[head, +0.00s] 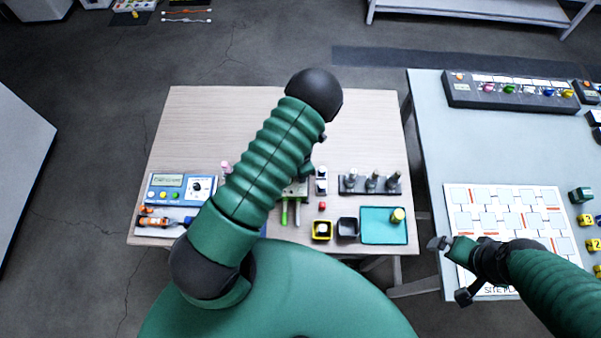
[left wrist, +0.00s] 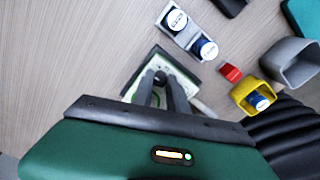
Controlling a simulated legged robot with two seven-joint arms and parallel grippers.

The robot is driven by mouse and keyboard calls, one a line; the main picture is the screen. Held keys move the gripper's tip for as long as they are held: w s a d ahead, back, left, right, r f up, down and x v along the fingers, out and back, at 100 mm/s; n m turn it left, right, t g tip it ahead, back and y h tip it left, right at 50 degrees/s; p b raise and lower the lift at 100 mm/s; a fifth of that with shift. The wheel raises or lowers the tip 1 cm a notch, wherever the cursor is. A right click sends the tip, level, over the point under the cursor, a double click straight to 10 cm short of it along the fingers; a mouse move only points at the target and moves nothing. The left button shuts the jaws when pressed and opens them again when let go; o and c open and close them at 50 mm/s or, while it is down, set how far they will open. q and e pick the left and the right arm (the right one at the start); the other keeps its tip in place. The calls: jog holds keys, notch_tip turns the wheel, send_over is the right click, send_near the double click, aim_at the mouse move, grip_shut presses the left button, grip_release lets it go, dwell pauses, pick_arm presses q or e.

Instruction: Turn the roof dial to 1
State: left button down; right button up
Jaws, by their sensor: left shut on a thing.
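A pale box with green on it (left wrist: 186,72) stands on the wooden table; its edge also shows in the head view (head: 299,188), mostly behind my left arm. In the left wrist view my left gripper (left wrist: 163,82) is over this box, its two fingers shut on a small dark round part at its top, which looks like the roof dial (left wrist: 160,75). The dial's marks and number cannot be read. In the head view my left arm hides the left gripper. My right gripper (head: 450,269) is open and empty, over the near left corner of the white sheet.
A white holder with blue-capped vials (left wrist: 190,33), a red block (left wrist: 230,72), a yellow cup (left wrist: 246,97) and a grey cup (left wrist: 291,66) stand close by. A blue meter (head: 180,188) is at left, a teal tray (head: 380,232) at right. The table's far half is clear.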

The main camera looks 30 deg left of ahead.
pick_arm(q)
jog(key=c, duration=1.7)
grip_release()
jog(key=shift+w+r, duration=0.1)
jog(key=shift+w, duration=0.1)
jog(key=shift+o, duration=0.7)
notch_tip(320, 180, up, 17)
jog(key=shift+f, duration=0.2)
jog(key=s+d+r+m+t+b, duration=0.1)
jog(key=s+d+r+m+b, duration=0.1)
jog(key=m, duration=1.2)
jog(key=s+d+r+m+t+b, duration=0.1)
jog(key=s+d+r+m, duration=0.3)
jog(key=m, duration=1.1)
jog(key=s+d+b, duration=0.1)
jog(key=s, duration=0.2)
jog(key=shift+s+d+r+t, duration=0.2)
jog(key=shift+s+d+t, duration=0.05)
jog(key=shift+d+t, duration=0.05)
